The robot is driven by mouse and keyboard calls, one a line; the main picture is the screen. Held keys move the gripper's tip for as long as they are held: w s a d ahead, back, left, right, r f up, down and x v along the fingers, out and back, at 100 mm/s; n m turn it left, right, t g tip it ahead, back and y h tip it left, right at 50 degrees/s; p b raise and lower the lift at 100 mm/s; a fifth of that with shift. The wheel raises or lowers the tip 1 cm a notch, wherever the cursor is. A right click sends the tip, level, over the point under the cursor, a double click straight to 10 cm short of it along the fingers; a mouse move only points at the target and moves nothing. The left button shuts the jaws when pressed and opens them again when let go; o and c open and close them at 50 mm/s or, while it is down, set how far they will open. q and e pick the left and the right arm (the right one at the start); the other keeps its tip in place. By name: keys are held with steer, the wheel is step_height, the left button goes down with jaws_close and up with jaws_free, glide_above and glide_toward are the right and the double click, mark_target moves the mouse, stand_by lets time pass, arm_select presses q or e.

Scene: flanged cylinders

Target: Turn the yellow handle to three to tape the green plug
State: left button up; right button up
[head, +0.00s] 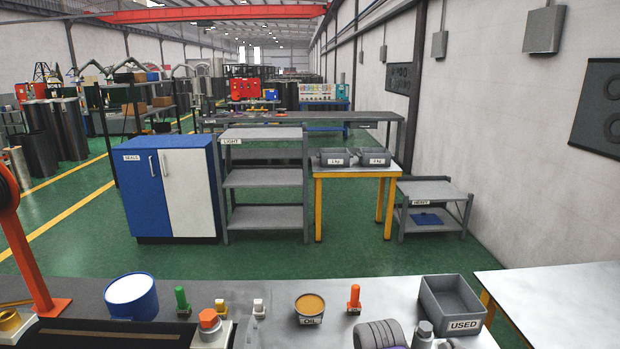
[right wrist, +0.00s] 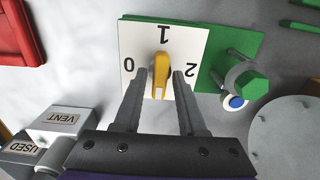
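In the right wrist view a yellow handle (right wrist: 160,72) stands on a white plate (right wrist: 190,40) marked 0 at the left, 1 at the top and 2 at the right. It points roughly towards the 1; no 3 shows. My right gripper (right wrist: 161,74) has one finger on each side of the handle, with narrow gaps. A green hex-headed piece (right wrist: 252,85), possibly the green plug, stands right of the plate on a green base (right wrist: 235,42). In the head view a green plug-like piece (head: 182,298) stands upright on the bench. My left gripper is not in view.
A box labelled VENT (right wrist: 62,122) is left of my right gripper and a round grey disc (right wrist: 285,135) is at its right. In the head view the bench holds an orange-filled OIL can (head: 310,306), an orange piece (head: 354,297) and a USED bin (head: 453,297).

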steer(key=o, duration=0.9)
steer(key=shift+c, duration=0.2)
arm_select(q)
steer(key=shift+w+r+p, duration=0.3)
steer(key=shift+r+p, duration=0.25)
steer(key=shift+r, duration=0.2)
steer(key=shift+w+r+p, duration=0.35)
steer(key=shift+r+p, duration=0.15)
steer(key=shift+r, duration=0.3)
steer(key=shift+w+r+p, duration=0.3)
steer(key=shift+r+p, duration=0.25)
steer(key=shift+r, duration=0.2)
arm_select(e)
steer(key=shift+r, duration=3.05)
steer(key=shift+f, duration=0.1)
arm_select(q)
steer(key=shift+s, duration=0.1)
arm_select(e)
steer(key=s+d+f+t, duration=0.2)
steer(key=s+d+t, duration=0.1)
steer(key=s, duration=0.3)
steer(key=s+d+f+t, duration=0.2)
steer(key=s+d, duration=0.1)
steer(key=s, duration=0.3)
steer(key=shift+d+f+t, duration=0.25)
steer(key=shift+d+t, duration=0.1)
steer(key=shift+t, duration=0.05)
